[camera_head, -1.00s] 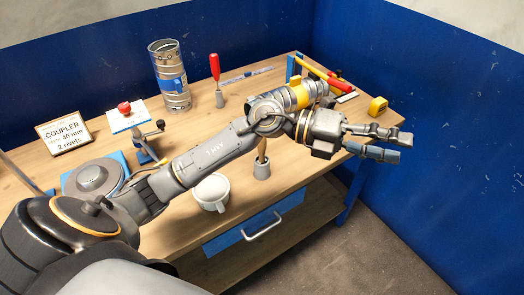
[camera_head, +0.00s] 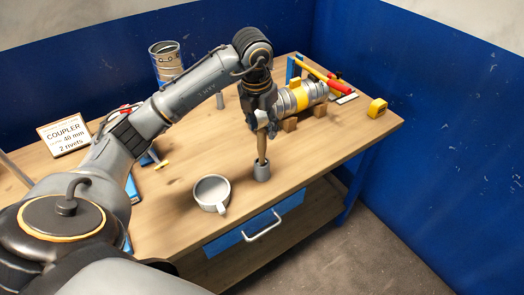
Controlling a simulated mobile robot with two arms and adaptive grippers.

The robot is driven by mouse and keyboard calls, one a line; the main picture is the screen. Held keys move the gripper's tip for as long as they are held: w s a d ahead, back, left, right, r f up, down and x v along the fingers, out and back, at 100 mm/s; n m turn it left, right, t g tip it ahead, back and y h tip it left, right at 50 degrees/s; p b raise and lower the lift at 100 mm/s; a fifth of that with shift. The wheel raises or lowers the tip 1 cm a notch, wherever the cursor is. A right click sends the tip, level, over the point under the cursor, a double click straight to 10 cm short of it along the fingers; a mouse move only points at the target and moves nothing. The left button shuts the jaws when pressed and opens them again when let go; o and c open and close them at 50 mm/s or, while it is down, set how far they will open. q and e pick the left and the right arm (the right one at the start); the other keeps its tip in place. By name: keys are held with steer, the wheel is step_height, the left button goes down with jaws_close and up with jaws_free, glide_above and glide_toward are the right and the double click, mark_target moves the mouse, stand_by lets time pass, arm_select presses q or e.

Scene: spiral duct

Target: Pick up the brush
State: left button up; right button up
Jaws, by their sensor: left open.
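The brush (camera_head: 262,147) stands upright in a small grey holder (camera_head: 262,173) near the front edge of the workbench. Its wooden handle shows; its upper end is partly hidden by my gripper. My left gripper (camera_head: 264,127) is open and points down over the top of the brush, with its fingers close about the upper end. Whether a finger touches the brush I cannot tell. My right gripper is not in view.
A white mug (camera_head: 211,192) stands left of the holder. A duct piece with a yellow band (camera_head: 300,97) lies on wooden blocks just behind right. A yellow tape measure (camera_head: 377,108) sits at the right edge.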

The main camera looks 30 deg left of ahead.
mark_target(263, 145)
arm_select(q)
step_height(263, 145, down, 3)
steer(key=shift+w+r, duration=0.1)
steer(key=shift+w, duration=0.05)
step_height(263, 145, down, 4)
steer(key=p, duration=0.3)
steer(key=shift+w+a, duration=0.1)
steer(key=shift+w, duration=0.05)
steer(key=shift+w+f, duration=0.1)
steer(key=shift+f, duration=0.6)
jaws_close()
